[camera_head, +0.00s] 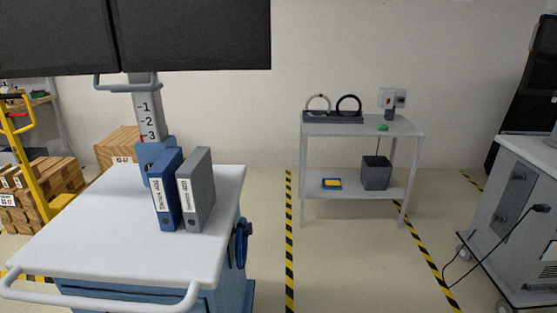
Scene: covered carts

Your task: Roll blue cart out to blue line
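The blue cart (230,294) stands at the left and front, with a white top (90,240) and blue sides. A pale push handle (100,303) runs along its near edge. A blue and a grey binder stand upright on the top, beside a column marked with numbers. Two dark screens (190,35) are above the column. The cart's lower part and wheels are out of the picture. No blue line shows on the floor in this view. Neither of my grippers is in view.
Yellow-black floor tape (289,240) runs just right of the cart, and another strip (425,245) lies further right. Bare floor lies between them. A grey shelf table (410,128) stands by the wall. A grey cart (520,200) with a cable is at the right.

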